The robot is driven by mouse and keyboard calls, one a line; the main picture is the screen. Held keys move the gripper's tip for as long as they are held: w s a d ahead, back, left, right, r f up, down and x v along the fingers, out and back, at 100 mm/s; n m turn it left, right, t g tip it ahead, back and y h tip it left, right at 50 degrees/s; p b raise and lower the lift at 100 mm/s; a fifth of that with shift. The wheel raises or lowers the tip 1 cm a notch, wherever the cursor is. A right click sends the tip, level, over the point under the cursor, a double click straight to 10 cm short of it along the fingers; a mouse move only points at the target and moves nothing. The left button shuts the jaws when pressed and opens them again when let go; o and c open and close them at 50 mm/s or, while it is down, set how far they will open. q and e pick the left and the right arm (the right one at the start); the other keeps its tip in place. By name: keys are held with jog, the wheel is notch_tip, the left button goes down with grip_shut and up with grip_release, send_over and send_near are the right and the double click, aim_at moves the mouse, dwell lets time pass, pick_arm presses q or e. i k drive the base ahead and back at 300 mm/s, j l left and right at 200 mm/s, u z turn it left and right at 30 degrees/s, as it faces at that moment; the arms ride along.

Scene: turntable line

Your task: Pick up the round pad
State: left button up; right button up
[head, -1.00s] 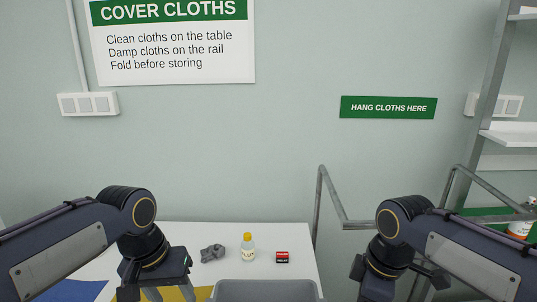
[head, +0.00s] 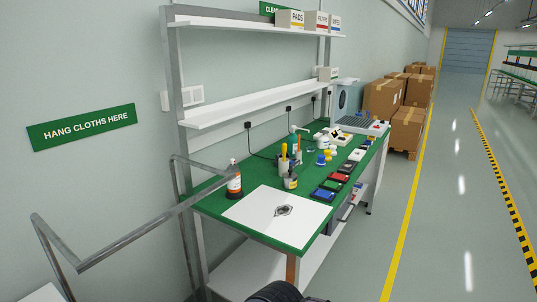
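I cannot make out a round pad for certain. A small dark grey piece (head: 283,211) lies on a white sheet (head: 252,213) on the green bench top. Farther back on the bench are small round blue and yellow items (head: 328,153), too small to tell apart. A shelf box labelled PADS (head: 290,19) stands on the top shelf. Neither gripper is in view; only a dark part of my own arm shows at the bottom edge.
The green workbench (head: 214,205) holds an amber bottle (head: 234,180), pots and several coloured trays (head: 322,194). A metal rail (head: 130,236) juts out at the left. Cardboard boxes (head: 383,99) stand behind the bench. The floor (head: 440,220) at right is clear.

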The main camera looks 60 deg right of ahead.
aim_at(327, 153)
jog(key=k+l+z, duration=0.15)
jog(key=k+z, duration=0.3)
jog(key=k, duration=0.2)
jog(key=i+j+z, duration=0.1)
jog(key=z, duration=0.4)
jog(key=j+z, duration=0.3)
jog(key=z, duration=0.15)
jog(key=j+z, duration=0.25)
jog(key=z, duration=0.25)
jog(key=j+z, duration=0.2)
jog(key=z, duration=0.25)
jog(key=i+j, duration=0.1)
jog(key=i, duration=0.35)
jog(key=k+z, duration=0.3)
jog(key=k+l+z, duration=0.1)
jog(key=z, duration=0.2)
jog(key=i, duration=4.5)
jog(key=l, duration=0.15)
